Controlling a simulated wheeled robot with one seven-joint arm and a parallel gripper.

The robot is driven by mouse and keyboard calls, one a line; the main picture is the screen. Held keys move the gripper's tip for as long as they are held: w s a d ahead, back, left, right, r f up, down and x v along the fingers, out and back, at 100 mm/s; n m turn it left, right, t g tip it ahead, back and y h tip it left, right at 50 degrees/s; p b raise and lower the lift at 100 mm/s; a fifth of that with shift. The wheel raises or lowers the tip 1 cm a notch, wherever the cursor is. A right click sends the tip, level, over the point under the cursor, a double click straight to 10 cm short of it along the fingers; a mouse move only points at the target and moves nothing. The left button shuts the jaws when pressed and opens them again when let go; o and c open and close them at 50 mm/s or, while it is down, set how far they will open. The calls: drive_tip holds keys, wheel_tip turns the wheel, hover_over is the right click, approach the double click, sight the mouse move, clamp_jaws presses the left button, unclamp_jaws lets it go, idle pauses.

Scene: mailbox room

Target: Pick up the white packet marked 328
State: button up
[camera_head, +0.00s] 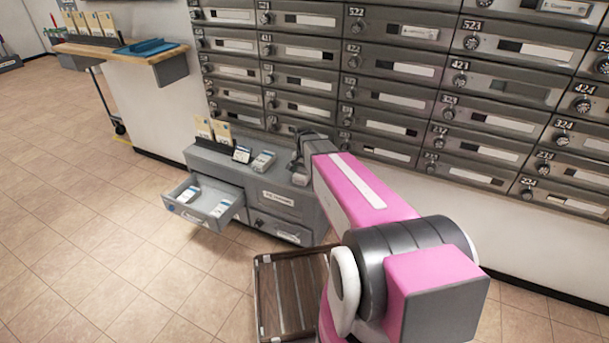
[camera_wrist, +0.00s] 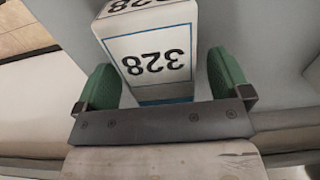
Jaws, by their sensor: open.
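The white packet marked 328 (camera_wrist: 155,58) fills the upper middle of the wrist view, its black number upside down and a blue stripe along its lower edge. My gripper (camera_wrist: 166,82) is open, with one green finger pad on each side of the packet. Small gaps seem to show between pads and packet. In the head view my gripper (camera_head: 301,168) is at the right end of the grey cabinet's top (camera_head: 225,160). I cannot make out the 328 packet there; my arm and gripper may hide it.
Other packets stand on the cabinet, including a pale one (camera_head: 263,160) and a dark-faced one (camera_head: 242,154). An open drawer (camera_head: 200,216) holding white packets juts out at the left. Metal mailboxes (camera_head: 390,95) line the wall behind. A slatted cart (camera_head: 262,275) stands in front.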

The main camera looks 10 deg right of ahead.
drive_tip(key=c, duration=1.1)
drive_tip(key=shift+o, duration=0.2)
